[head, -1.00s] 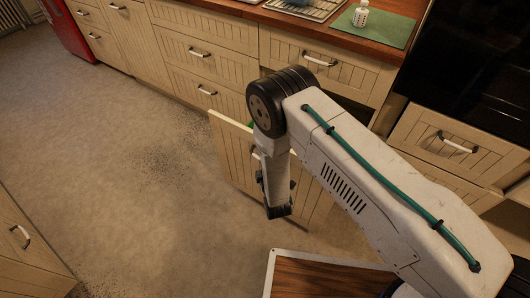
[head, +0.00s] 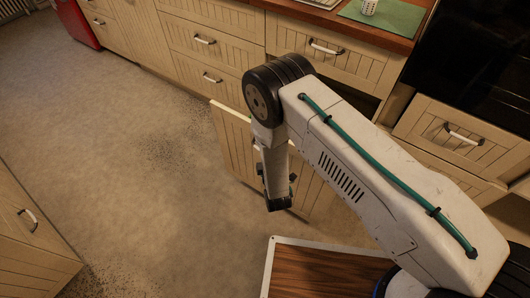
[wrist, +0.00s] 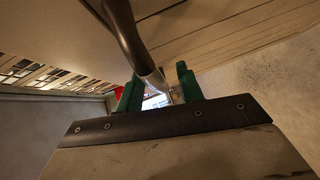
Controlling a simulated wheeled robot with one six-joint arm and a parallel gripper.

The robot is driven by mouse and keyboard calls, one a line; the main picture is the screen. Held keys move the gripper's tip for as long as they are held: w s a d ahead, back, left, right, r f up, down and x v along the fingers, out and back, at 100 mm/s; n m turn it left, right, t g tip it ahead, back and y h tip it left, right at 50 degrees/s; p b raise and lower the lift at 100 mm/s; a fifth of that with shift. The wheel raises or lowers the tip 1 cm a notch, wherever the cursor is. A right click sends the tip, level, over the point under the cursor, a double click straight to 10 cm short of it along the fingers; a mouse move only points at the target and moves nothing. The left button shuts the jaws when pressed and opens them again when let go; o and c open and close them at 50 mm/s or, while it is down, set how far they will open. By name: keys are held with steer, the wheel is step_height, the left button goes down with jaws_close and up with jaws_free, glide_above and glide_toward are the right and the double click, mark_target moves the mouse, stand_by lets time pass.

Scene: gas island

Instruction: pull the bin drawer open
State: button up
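The bin drawer (head: 232,140) is a tall cream panelled front standing out from the cabinet row, seen in the head view partly behind my arm. A dark gap shows behind it under the counter. In the wrist view its curved metal handle (wrist: 127,33) runs down between the green fingers of my gripper (wrist: 159,86). The fingers sit on both sides of the bar with little room, and look shut on it. The cream panel (wrist: 225,40) fills the upper right there. In the head view my forearm hides the fingers and the handle.
A closed drawer (head: 325,55) sits above, under the wooden counter with a green mat (head: 395,17). More closed drawers (head: 210,45) line the left. A dark oven (head: 465,70) is at the right. Another cabinet (head: 25,230) stands at the lower left. Grey floor between is clear.

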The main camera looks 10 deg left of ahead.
steer(key=v, duration=0.7)
steer(key=shift+s+d, duration=0.2)
steer(key=shift+s, duration=0.15)
steer(key=s+d+f+m+g+h, duration=0.2)
steer(key=s+f+m+g, duration=0.2)
steer(key=f+g, duration=0.3)
steer(key=s+d+r+m+g+h, duration=0.1)
steer(key=s+d+r+m+g, duration=0.2)
steer(key=r, duration=0.8)
steer(key=d+r+m+g+h, duration=0.2)
steer(key=d+r+m+g, duration=0.25)
steer(key=r, duration=0.55)
steer(key=s+d+r+m+g+h, duration=0.1)
steer(key=s+d+r+m+g, duration=0.3)
steer(key=r, duration=0.7)
steer(key=s+d+r+m+t, duration=0.2)
steer(key=s+d+r, duration=0.3)
steer(key=d+r, duration=0.5)
steer(key=s+d+r+m+t, duration=0.2)
steer(key=s+d+r, duration=0.4)
steer(key=d+r, duration=0.4)
step_height(320, 180, up, 5)
steer(key=shift+r+m, duration=0.25)
steer(key=shift+m, duration=0.3)
